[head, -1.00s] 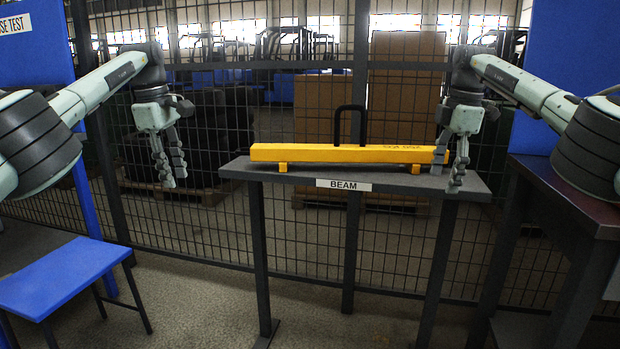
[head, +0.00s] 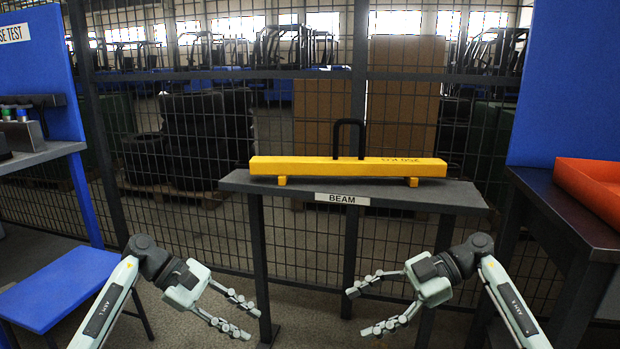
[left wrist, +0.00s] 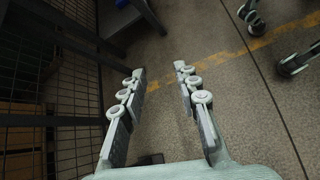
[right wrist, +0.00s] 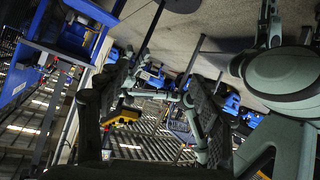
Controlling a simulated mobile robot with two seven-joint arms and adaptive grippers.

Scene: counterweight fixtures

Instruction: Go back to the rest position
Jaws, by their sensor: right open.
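My left gripper (head: 246,316) is low in front of the grey stand, pointing right, with its fingers apart and nothing between them. Its open fingers also show in the left wrist view (left wrist: 160,88), over bare floor. My right gripper (head: 360,312) is low in front of the stand, pointing left, open and empty. The two grippers face each other with a gap between them. The yellow beam (head: 300,167) with its black handle (head: 338,138) rests level on the grey stand labelled BEAM (head: 440,194), above and behind both grippers.
A blue stool (head: 60,285) stands at the lower left, near my left arm. A grey shelf with small items (head: 40,155) is on the left. An orange tray (head: 592,185) sits on a dark table (head: 565,215) at the right. A wire mesh fence (head: 200,215) closes off the back.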

